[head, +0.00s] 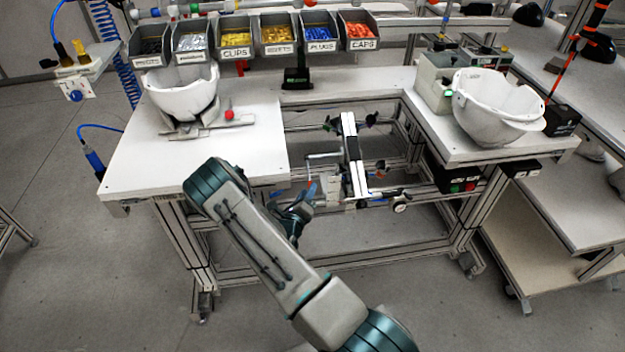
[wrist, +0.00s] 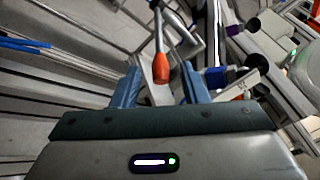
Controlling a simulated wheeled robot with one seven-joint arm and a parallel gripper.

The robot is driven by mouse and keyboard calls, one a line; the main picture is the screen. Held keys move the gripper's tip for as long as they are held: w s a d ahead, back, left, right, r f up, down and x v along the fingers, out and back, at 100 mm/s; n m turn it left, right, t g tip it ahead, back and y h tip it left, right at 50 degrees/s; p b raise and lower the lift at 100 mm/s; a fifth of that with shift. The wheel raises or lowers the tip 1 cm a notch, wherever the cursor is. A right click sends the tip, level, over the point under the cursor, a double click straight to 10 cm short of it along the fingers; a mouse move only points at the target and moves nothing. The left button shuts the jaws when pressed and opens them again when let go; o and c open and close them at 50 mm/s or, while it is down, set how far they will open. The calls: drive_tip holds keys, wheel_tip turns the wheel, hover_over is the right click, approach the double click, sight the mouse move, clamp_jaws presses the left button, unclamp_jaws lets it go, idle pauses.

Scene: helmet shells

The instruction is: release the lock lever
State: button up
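A lever with an orange-red grip (wrist: 161,68) on a thin metal rod shows in the wrist view; I take it as the lock lever. In the head view its small red end (head: 311,188) shows beside the central frame. My gripper (wrist: 160,84) is open, with one blue finger on each side of the grip. Gaps show between the grip and both fingers, and whether the grip lies at fingertip depth is hard to tell. In the head view my gripper (head: 298,210) is low at the frame's left side, partly hidden by my arm.
A white helmet shell (head: 182,92) sits on a fixture with a red knob (head: 229,115) on the left table (head: 150,165). Another shell (head: 497,105) stands on the right table. Rails and clamps of the central frame (head: 352,155) crowd my gripper's right side. Labelled bins (head: 235,42) line the back.

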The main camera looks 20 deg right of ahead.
sight(309, 174)
drive_tip(key=x, duration=0.5)
drive_tip(key=shift+w+d+p, duration=0.2)
drive_tip(key=shift+w+p, duration=0.05)
drive_tip(key=shift+p, duration=0.15)
